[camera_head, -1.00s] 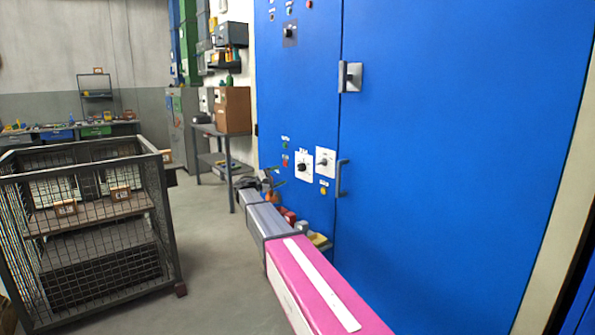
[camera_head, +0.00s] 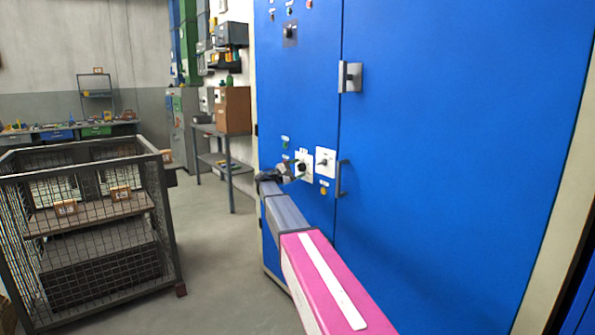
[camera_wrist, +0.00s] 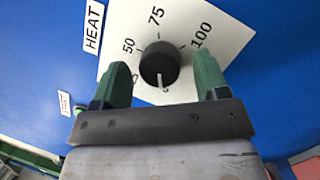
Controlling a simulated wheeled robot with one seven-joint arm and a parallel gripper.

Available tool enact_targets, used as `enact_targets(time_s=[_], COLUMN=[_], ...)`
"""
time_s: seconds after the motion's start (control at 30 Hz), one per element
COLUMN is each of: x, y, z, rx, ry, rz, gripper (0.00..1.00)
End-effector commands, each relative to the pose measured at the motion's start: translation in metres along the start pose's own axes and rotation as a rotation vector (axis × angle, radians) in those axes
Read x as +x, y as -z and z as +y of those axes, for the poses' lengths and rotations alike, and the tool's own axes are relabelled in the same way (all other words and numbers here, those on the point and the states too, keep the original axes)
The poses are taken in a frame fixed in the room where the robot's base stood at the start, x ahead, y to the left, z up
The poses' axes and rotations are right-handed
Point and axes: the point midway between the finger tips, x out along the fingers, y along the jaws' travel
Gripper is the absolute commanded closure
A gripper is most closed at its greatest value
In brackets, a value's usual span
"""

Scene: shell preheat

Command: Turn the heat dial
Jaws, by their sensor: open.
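The heat dial (camera_wrist: 159,64) is a round black knob with a pale pointer line on a white plate (camera_wrist: 215,35). The plate carries the numbers 50, 75 and 100, with a HEAT label (camera_wrist: 93,27) beside it. The pointer line faces the bottom of the wrist view, toward my gripper's base. My gripper (camera_wrist: 163,80) is open, with one green finger on each side of the dial and a gap showing on both sides. In the head view the dial (camera_head: 301,167) sits on the blue cabinet, with my gripper (camera_head: 291,172) right at it, partly hiding its plate.
A second white plate with a switch (camera_head: 325,162) is just right of the dial. A door handle (camera_head: 342,179) sticks out farther right. A mesh cart (camera_head: 95,225) stands at left, with open floor between it and the cabinet.

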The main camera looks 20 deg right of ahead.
Motion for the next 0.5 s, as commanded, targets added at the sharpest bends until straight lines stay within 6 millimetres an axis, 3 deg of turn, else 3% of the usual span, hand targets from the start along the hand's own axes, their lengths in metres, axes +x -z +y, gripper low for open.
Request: enact_targets(time_s=[0.03,0.17,0.5], x=[-0.0001,-0.0002,-0.0002], y=[0.0000,0.0000,0.0001], z=[-0.0001,-0.0001,0.0002], rx=[0.000,0.000,0.026], ry=[0.000,0.000,0.008], rz=[0.000,0.000,-0.003], gripper=[0.39,0.81,0.81])
